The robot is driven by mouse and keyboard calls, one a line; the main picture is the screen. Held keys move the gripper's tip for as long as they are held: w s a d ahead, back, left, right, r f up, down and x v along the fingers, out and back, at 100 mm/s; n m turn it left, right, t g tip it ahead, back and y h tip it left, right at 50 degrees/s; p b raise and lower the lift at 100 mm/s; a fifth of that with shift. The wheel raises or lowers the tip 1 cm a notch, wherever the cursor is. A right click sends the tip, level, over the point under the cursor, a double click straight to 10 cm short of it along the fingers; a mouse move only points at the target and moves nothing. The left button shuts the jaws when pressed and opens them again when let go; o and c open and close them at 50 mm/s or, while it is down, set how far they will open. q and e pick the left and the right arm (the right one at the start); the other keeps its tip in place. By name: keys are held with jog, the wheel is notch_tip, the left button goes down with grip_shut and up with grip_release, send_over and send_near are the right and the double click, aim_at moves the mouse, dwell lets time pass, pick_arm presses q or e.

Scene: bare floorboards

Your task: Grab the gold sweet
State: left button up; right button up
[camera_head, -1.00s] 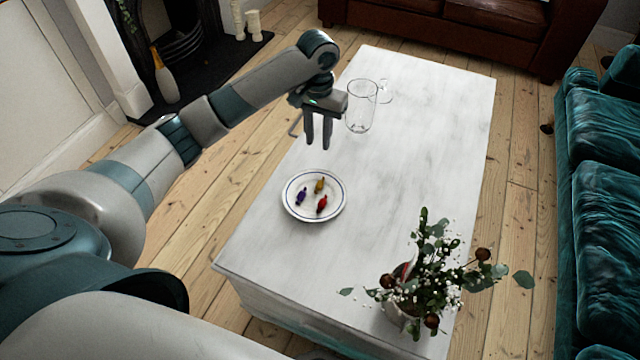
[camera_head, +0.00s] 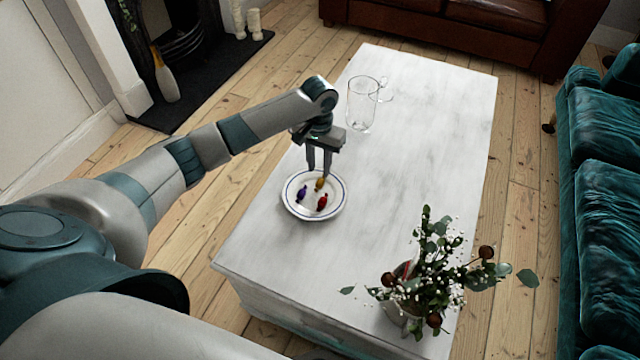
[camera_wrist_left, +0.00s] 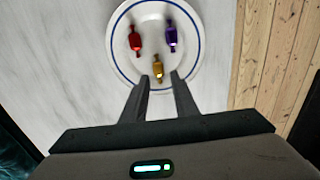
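The gold sweet (camera_head: 320,184) lies on a white plate with blue rings (camera_head: 300,213), at the side farthest from me. A purple sweet (camera_head: 302,193) and a red sweet (camera_head: 322,201) lie on the same plate. My left gripper (camera_head: 319,175) is open, pointing down over the far part of the plate. In the left wrist view the gold sweet (camera_wrist_left: 158,69) shows just beyond and between the two fingertips (camera_wrist_left: 159,76), with nothing held. The red sweet (camera_wrist_left: 134,40) and purple sweet (camera_wrist_left: 171,35) lie beyond it. My right gripper is not in view.
The plate stands on a white table (camera_head: 420,130). A clear glass pitcher (camera_head: 361,108) stands behind the gripper. A vase with flowers (camera_head: 410,290) stands at the near right corner. A teal sofa (camera_head: 605,200) is to the right. The table's middle is clear.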

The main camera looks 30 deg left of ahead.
aim_at(320, 181)
pick_arm(q)
jog(key=shift+f, duration=0.2)
jog(key=shift+d+f+b, duration=0.15)
jog(key=shift+f+b, duration=0.2)
jog(key=shift+f, duration=2.2)
grip_shut()
